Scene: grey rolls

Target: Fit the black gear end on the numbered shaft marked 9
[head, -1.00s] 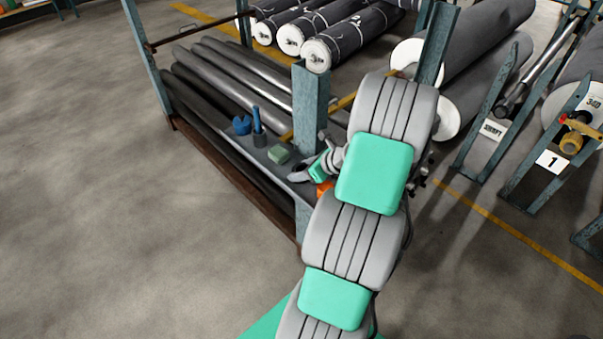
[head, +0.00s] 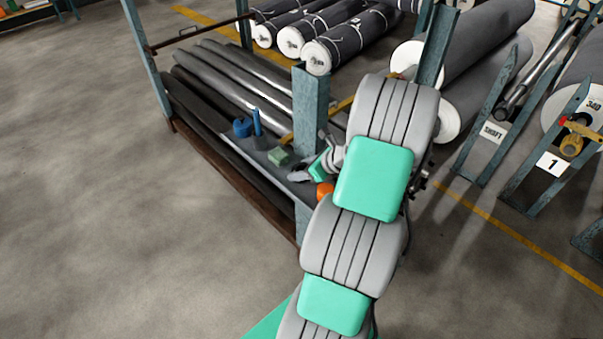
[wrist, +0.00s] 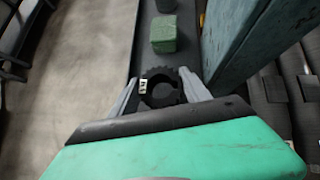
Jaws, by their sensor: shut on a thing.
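The black gear end (wrist: 160,78), with a toothed rim and a small white label, sits between the two grey fingers of my gripper (wrist: 159,82) in the wrist view. My gripper is shut on it, above the narrow dark shelf. In the head view my gripper (head: 312,172) is at the shelf, partly hidden by my arm, and the gear cannot be made out there. No marking 9 is readable in either view. A shaft (head: 515,92) lies on a stand at the right, with a sign reading SHAFT (head: 493,132).
A green block (head: 279,154), a blue item (head: 242,127), a blue upright piece (head: 257,122) and an orange item (head: 325,191) are on the shelf. A blue-grey post (head: 311,105) rises close to my gripper. A stand bears sign 1 (head: 553,164). Floor at left is clear.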

